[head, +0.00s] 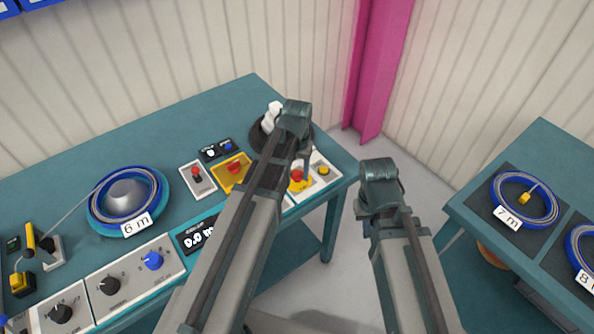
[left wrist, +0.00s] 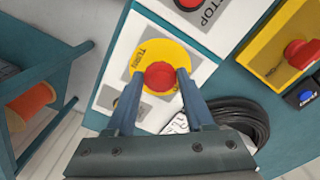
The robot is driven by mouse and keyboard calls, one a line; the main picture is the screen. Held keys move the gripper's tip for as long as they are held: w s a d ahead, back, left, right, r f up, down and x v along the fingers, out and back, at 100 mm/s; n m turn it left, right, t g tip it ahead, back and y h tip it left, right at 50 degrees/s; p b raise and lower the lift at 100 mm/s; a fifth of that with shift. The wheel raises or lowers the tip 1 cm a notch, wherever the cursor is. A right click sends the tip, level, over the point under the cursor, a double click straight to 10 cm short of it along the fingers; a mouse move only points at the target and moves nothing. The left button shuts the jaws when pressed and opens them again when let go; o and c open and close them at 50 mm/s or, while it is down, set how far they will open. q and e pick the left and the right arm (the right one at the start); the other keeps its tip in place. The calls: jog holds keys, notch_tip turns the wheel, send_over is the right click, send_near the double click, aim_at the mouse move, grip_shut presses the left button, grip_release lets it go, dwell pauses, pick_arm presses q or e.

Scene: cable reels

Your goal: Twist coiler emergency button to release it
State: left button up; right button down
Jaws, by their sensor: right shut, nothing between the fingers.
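The emergency button is a red knob (head: 297,174) on a round yellow disc, on a light panel near the right end of the teal bench. In the left wrist view the red knob (left wrist: 160,75) sits on the yellow disc (left wrist: 143,52), which has lettering reading TURN. My left gripper (left wrist: 162,80) has one finger on each side of the knob, and both fingertips appear to touch it. In the head view my left arm partly hides this panel. My right gripper (head: 376,222) is shut and empty, over the floor gap right of the bench.
A yellow box with another red button (head: 235,167) and a grey box with a red button (head: 196,173) stand left of the arm. A black cable coil (left wrist: 240,128) lies close to my left gripper. A second teal bench (head: 555,165) holds blue coils.

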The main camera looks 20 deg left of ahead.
pick_arm(q)
jog(key=o, duration=0.4)
jog(key=shift+r, duration=0.1)
notch_tip(320, 180, up, 14)
jog(key=p, duration=1.3)
jog(key=shift+p, duration=0.4)
jog(key=shift+f, duration=0.2)
jog(key=s+d+f+m+y+b, duration=0.1)
jog(key=s+d+m, duration=0.2)
jog(key=s+d, duration=0.8)
jog(key=s, duration=0.3)
jog(key=shift+s+f+b, duration=0.2)
jog(key=shift+f+b, duration=0.05)
jog(key=shift+b, duration=0.1)
